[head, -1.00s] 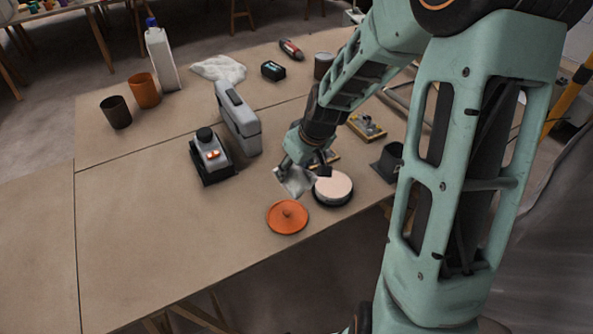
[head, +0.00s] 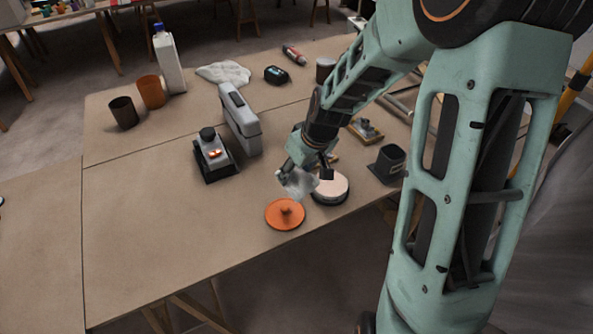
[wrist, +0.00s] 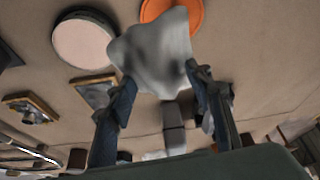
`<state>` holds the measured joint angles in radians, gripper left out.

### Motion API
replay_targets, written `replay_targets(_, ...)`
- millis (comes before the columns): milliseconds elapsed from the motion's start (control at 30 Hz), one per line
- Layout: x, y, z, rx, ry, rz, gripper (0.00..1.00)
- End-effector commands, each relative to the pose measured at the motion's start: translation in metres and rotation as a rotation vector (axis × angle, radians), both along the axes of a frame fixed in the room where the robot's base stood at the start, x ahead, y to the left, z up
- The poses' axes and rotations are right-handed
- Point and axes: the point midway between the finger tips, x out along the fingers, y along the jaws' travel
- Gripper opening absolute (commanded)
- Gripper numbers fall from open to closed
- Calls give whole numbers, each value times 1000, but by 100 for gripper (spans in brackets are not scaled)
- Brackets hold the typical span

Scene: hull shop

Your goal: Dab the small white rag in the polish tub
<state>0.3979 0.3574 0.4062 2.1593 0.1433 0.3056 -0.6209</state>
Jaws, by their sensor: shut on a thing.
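My gripper (head: 312,168) is shut on a small white rag (head: 298,183), which hangs crumpled from the fingertips. The rag also shows between the fingers in the wrist view (wrist: 153,52). The polish tub (head: 331,188) is a round dark tub with a pale pinkish top surface, just right of the rag in the head view. It stands open in the wrist view (wrist: 84,43), beside the rag. I cannot tell from the head view whether the rag touches the tub's rim. An orange lid with a knob (head: 285,214) lies on the table in front of the rag.
A dark holder (head: 389,165) stands right of the tub. Cups, a white bottle (head: 169,60) and a white cloth (head: 223,73) are farther back. The front left table is clear.

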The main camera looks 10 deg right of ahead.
Motion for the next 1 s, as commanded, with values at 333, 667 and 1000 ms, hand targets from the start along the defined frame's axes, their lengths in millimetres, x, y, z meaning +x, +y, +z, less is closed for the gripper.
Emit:
replay_targets(333,-11,-3,-5,-11,12,-56,27)
replay_targets(667,-47,-21,-10,-19,13,-325,27)
replay_targets(1000,-60,-30,-8,0,-1,-453,27)
